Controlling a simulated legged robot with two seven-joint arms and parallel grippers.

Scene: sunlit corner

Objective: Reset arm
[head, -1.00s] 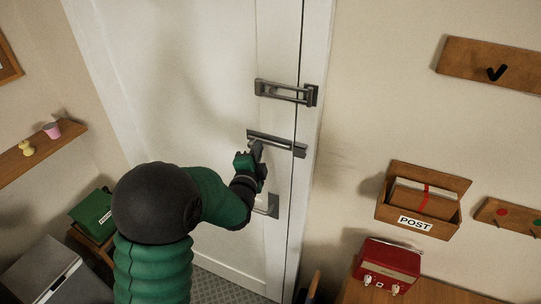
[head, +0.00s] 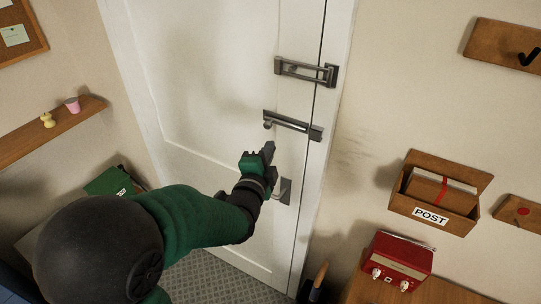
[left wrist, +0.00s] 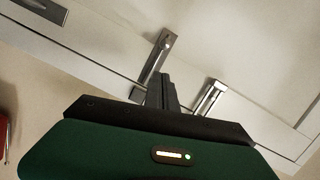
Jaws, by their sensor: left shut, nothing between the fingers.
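My left gripper (head: 268,151) is shut and empty, in front of the white door (head: 215,100). Its fingertips point up, below the slide bolt (head: 292,125) and above the lever handle (head: 285,191), and look apart from both. A second latch, a swing-bar guard (head: 305,71), sits higher on the door and frame. In the left wrist view my shut fingers (left wrist: 162,90) show in the middle, with metal door hardware (left wrist: 209,98) to their right. My right gripper is not in view.
A wall-mounted POST box (head: 432,215) and a red radio (head: 401,263) on a wooden top are at the right. A shelf (head: 62,128) with small items is on the left wall. Open floor (head: 225,268) shows below the door.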

